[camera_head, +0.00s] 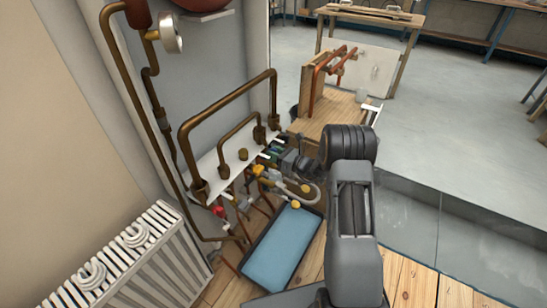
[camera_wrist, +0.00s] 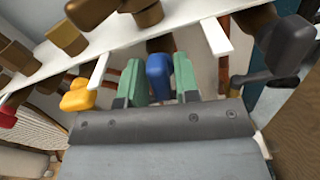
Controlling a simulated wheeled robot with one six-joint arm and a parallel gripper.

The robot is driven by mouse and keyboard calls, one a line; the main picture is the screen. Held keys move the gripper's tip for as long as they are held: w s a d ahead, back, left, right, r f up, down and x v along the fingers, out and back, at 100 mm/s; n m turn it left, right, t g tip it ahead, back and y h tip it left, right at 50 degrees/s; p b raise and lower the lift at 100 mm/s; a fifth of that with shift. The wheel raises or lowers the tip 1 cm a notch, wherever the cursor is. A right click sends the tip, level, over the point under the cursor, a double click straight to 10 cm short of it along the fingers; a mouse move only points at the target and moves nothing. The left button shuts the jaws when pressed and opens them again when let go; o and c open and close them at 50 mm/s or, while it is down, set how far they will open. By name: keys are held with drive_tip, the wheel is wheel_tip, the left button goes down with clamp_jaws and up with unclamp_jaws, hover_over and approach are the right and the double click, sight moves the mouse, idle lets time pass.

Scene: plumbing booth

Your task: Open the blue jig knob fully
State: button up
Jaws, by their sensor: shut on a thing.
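The blue jig knob (camera_wrist: 159,76) stands upright between the two green fingers of my gripper (camera_wrist: 158,80) in the wrist view, under the edge of a white shelf. My gripper is shut on the knob. The wrist view shows only the knob's near face, and its stem and base are hidden. In the head view my gripper (camera_head: 275,153) is at the right end of the pipe shelf, and the knob is too small and covered to make out.
A yellow knob (camera_wrist: 77,98) is left of my gripper, and a dark handle (camera_wrist: 286,45) is close on its right. Brown pipes (camera_head: 228,102) rise above the white shelf (camera_head: 230,163). A blue tray (camera_head: 279,250) lies on the floor below. A radiator (camera_head: 138,262) stands at lower left.

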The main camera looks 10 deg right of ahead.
drive_tip(key=shift+n+b, duration=0.45)
drive_tip(key=shift+n, duration=0.45)
drive_tip(key=o, duration=0.7)
drive_tip(key=shift+s+d, duration=0.1)
drive_tip(key=p+v, duration=0.3)
drive_tip(key=v, duration=1)
drive_tip(key=shift+s+d, duration=0.2)
drive_tip(key=shift+r, duration=0.1)
